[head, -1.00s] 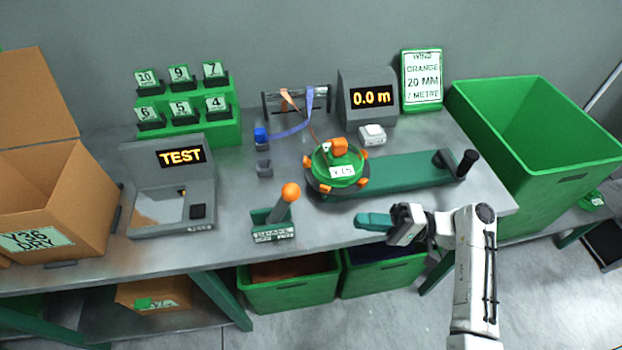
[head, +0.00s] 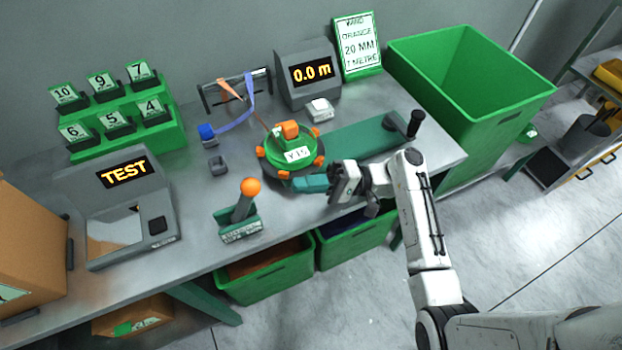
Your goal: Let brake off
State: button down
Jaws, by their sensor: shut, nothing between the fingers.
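The brake lever (head: 243,206) has an orange ball knob and rises from a green base (head: 239,226) with a small label, near the front edge of the bench. It leans slightly right in the picture. I cannot read its label clearly. My gripper (head: 300,184) has teal fingers that are shut and empty. It is to the right of the lever, apart from it, in front of the green winding reel (head: 296,154) with orange pegs and a "Y15" tag. The fingers cover part of the reel's front side; I cannot tell whether they touch it.
The display (head: 312,72) reads 0.0 m. A crank handle (head: 413,124) stands at the right of the green winder arm. A TEST unit (head: 127,215) is on the left. A large green bin (head: 480,100) stands at the right. Bare bench lies between lever and reel.

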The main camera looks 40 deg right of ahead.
jog(key=p, duration=0.1)
send_near(246, 200)
jog(key=shift+w+a+r, duration=1.2)
jog(key=shift+w+r, duration=0.15)
jog(key=shift+r, duration=0.05)
